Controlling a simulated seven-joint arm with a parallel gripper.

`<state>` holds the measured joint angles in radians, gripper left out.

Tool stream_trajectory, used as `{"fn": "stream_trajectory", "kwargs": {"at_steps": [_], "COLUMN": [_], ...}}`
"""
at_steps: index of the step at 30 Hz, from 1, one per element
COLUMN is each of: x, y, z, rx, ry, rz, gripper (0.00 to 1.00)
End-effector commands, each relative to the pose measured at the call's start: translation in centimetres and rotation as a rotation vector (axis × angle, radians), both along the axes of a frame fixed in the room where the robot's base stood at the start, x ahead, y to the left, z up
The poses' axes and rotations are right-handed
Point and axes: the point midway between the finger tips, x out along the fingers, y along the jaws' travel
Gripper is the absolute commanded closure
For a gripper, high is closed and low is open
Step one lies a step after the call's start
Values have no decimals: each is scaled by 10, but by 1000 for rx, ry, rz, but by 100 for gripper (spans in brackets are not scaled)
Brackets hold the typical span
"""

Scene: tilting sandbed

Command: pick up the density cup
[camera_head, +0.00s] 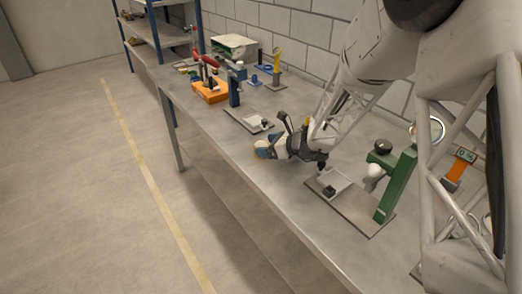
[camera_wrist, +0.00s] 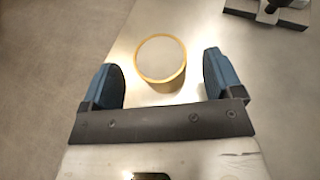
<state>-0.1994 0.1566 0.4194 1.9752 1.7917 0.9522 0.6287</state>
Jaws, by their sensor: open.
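The density cup (camera_wrist: 160,60) shows in the wrist view as a round cup with a yellow-gold rim and a pale, flat inside. It stands near the front edge of the metal bench. My gripper (camera_wrist: 163,80) is open, with one blue finger pad on each side of the cup. The cup is roughly centred, with a gap on both sides, and I see no contact. The rest is hidden.
A green stand (camera_head: 396,185) on a grey plate is to the right of my gripper. A small plate with a block (camera_head: 250,119) lies behind it, also partly in the wrist view (camera_wrist: 268,12). An orange tray (camera_head: 210,92) is farther back. The bench's front edge is close.

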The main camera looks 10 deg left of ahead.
Motion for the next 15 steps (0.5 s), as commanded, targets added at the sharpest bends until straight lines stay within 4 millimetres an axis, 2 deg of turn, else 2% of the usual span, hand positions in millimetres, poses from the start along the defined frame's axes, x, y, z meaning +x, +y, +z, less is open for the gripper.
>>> {"fn": "stream_trajectory", "kwargs": {"at_steps": [6,15], "x": [6,8], "y": [19,24], "z": [-9,-11], "rx": [-1,0], "ry": [0,0], "rz": [0,-1], "gripper": [14,14]}}
